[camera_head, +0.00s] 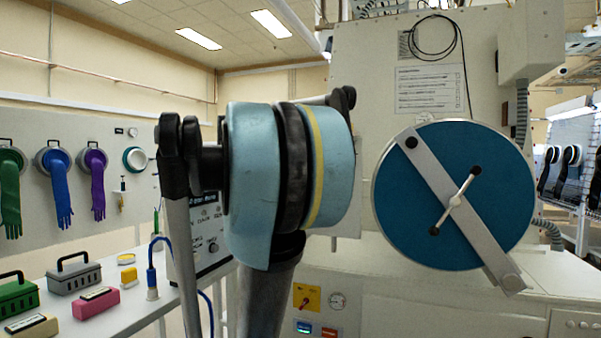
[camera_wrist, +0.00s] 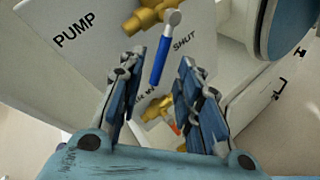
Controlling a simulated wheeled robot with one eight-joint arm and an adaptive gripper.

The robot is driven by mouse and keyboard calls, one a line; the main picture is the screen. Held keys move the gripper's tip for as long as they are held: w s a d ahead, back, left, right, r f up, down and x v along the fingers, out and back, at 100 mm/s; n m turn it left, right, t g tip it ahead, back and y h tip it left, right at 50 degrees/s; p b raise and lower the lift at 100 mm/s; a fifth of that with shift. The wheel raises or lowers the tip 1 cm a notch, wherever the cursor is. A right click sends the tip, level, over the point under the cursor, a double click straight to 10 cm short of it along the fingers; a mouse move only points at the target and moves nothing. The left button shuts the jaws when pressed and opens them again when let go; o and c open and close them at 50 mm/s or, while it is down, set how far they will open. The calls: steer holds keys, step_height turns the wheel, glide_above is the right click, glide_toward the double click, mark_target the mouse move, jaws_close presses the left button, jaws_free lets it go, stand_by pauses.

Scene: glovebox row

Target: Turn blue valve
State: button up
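The blue valve (camera_wrist: 160,60) shows in the wrist view as a blue-sleeved lever with a silver end, beside an upper brass fitting (camera_wrist: 150,15) on a white panel. The word SHUT is printed to the right of the lever. My gripper (camera_wrist: 160,74) is open, its two fingers apart on either side of the lever's lower end in the picture. I see no contact, and cannot tell how far the lever is from the fingers in depth. In the head view my arm fills the middle, and neither gripper nor valve shows.
A second brass fitting (camera_wrist: 157,108) with a bit of red lies between the fingers, lower down. The panel (camera_wrist: 80,32) is marked PUMP. A large blue round door (camera_head: 490,190) stands at right in the head view. A table (camera_head: 130,315) with small boxes is at left.

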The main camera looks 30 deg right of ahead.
steer(key=shift+v, duration=0.75)
